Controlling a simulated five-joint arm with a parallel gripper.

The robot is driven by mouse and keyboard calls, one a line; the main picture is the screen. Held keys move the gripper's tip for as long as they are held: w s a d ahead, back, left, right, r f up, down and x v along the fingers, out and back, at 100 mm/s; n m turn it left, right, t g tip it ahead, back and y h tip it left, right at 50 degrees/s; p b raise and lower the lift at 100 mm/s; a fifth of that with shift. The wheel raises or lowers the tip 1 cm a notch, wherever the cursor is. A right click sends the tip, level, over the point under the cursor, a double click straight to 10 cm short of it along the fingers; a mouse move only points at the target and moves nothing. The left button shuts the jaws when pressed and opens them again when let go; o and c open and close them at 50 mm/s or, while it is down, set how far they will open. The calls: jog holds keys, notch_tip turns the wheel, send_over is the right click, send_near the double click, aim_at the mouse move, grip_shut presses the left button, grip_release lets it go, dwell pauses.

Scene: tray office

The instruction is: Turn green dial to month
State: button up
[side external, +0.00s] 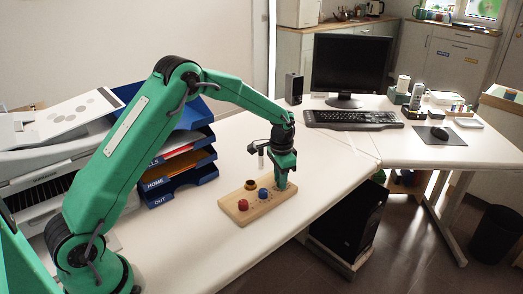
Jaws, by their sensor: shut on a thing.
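A light wooden board (244,212) lies on the white desk. A red dial (243,205), a blue dial (263,193) and a brownish-yellow dial (251,184) show on it. My green gripper (282,184) points down at the board's right end, beside the blue dial. It is shut on the dial at that corner, taken to be the green dial, which my jaws hide. I cannot make out the month marking or where the dial points; the markings on the board are too small to read.
Blue letter trays (183,178) with papers stand left of the board, close to my arm. A monitor (351,64), keyboard (353,119) and mouse (439,132) are farther back. The desk is clear around the board, and its front edge runs close by on the right.

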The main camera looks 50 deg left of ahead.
jog(key=o, duration=1)
jog(key=shift+r, duration=0.1)
jog(key=shift+r, duration=3.8)
jog(key=shift+s, duration=0.1)
